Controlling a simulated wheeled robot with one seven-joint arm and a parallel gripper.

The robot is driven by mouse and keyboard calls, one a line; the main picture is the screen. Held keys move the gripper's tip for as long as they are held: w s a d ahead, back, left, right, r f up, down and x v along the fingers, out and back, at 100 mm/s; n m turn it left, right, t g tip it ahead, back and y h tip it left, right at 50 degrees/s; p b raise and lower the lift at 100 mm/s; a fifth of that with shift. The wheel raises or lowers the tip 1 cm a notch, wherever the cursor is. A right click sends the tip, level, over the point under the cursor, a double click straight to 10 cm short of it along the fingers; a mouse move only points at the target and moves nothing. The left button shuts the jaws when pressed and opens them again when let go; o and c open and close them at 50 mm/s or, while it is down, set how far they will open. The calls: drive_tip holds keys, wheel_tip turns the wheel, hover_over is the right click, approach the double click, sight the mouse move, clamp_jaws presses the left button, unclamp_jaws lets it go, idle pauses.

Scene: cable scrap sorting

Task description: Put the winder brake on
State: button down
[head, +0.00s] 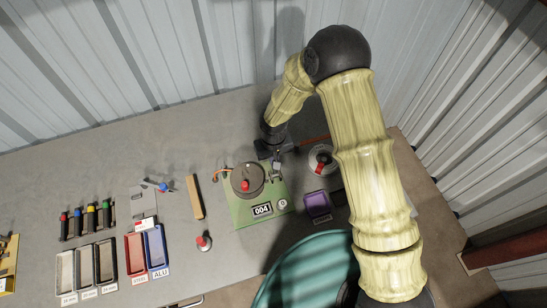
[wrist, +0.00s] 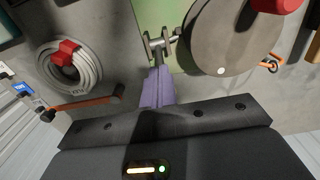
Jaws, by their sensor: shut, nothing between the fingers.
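The winder stands on a green base plate (head: 250,211) marked 004. Its dark round disc (head: 247,177) carries a red knob (head: 245,185); the disc also shows at the upper right of the wrist view (wrist: 220,35). A small grey metal fitting (wrist: 160,43), which looks like the brake, sits beside the disc's edge. My gripper (wrist: 158,72) is shut and empty, its fingertips right at this fitting. Whether they touch it, I cannot tell. In the head view my gripper (head: 276,153) is at the winder's back right corner. Whether the brake is on cannot be made out.
A white cable coil (head: 312,164) with a red clip lies right of the winder, with a purple tray (head: 317,204) in front. A wooden block (head: 196,196) and a red-topped item (head: 203,243) stand left.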

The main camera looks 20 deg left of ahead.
drive_tip(key=shift+s+d, duration=0.3)
drive_tip(key=shift+s, duration=0.05)
wheel_tip(320, 180, up, 6)
drive_tip(key=p, duration=0.3)
idle(0.6)
drive_tip(key=w+d+r+m+t+b, duration=0.15)
drive_tip(key=d+r, duration=0.25)
drive_tip(key=d, duration=0.4)
drive_tip(key=d+r+m+b, duration=0.2)
drive_tip(key=d+r+b, duration=0.15)
drive_tip(key=d, duration=0.55)
drive_tip(key=d+r+m+b, duration=0.15)
drive_tip(key=d+r, duration=0.25)
drive_tip(key=d, duration=0.4)
drive_tip(key=s+d+r+m+t+b, duration=0.1)
drive_tip(key=s+d+r+m, duration=0.1)
drive_tip(key=s+d, duration=0.3)
drive_tip(key=d+m, duration=0.1)
drive_tip(key=d, duration=0.1)
drive_tip(key=shift+s+d+r+b, duration=0.2)
drive_tip(key=shift+s+d+b, duration=0.1)
drive_tip(key=shift+b, duration=0.1)
